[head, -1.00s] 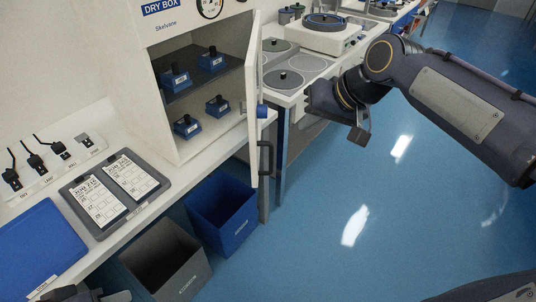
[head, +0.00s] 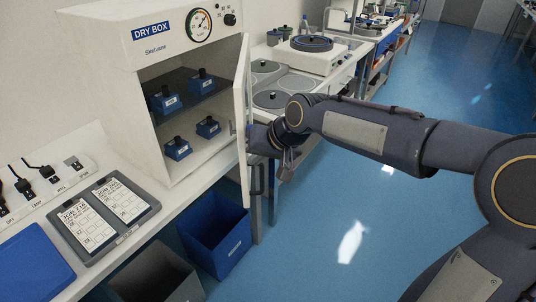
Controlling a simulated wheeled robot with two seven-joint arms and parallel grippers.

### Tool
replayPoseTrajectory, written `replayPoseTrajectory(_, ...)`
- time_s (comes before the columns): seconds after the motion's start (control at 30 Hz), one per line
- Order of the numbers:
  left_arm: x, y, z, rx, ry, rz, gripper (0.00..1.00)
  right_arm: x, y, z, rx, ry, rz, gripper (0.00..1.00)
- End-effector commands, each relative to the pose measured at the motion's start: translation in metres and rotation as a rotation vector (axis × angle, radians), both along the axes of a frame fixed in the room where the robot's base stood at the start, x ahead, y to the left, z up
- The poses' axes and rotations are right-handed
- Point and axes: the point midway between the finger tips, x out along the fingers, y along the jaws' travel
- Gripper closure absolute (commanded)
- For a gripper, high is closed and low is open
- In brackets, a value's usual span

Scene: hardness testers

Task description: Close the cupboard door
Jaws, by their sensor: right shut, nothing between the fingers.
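The cupboard is a white dry box (head: 118,75) on the bench at the left. Its white door (head: 242,95) stands wide open, hinged on the right side and seen nearly edge-on. A dark handle (head: 257,180) is on the door's outer face, low down. My right gripper (head: 259,139) is shut and empty at the door's outer side, close to the door's edge at mid height. I cannot tell whether it touches the door. My left gripper is not in view.
Several blue blocks with black knobs (head: 177,148) stand on two levels inside the box. A polishing machine (head: 312,55) and round grey discs (head: 271,99) lie behind the door. Blue (head: 214,240) and grey (head: 160,272) bins stand below the bench. The blue floor at right is open.

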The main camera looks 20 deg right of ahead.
Motion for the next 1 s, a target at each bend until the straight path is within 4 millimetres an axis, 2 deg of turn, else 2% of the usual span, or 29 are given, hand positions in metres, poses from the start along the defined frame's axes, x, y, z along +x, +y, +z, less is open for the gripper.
replayPoseTrajectory(0.37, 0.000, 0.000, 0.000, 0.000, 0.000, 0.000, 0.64, 0.000, 0.002, 0.000, 0.000, 0.000, 0.001, 1.00)
replayPoseTrajectory(0.53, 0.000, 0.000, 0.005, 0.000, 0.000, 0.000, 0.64, 0.003, 0.016, 0.001, 0.000, 0.002, 0.005, 1.00)
replayPoseTrajectory(0.67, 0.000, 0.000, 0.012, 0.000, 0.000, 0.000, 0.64, 0.008, 0.041, 0.002, -0.001, 0.002, 0.009, 1.00)
replayPoseTrajectory(0.77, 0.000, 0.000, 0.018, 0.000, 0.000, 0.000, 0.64, 0.016, 0.068, 0.002, -0.003, 0.002, 0.009, 1.00)
replayPoseTrajectory(0.9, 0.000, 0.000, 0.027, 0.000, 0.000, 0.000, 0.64, 0.034, 0.110, 0.002, -0.003, 0.001, 0.010, 1.00)
replayPoseTrajectory(1.0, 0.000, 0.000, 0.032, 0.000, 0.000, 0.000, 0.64, 0.048, 0.141, 0.002, -0.007, -0.002, -0.072, 1.00)
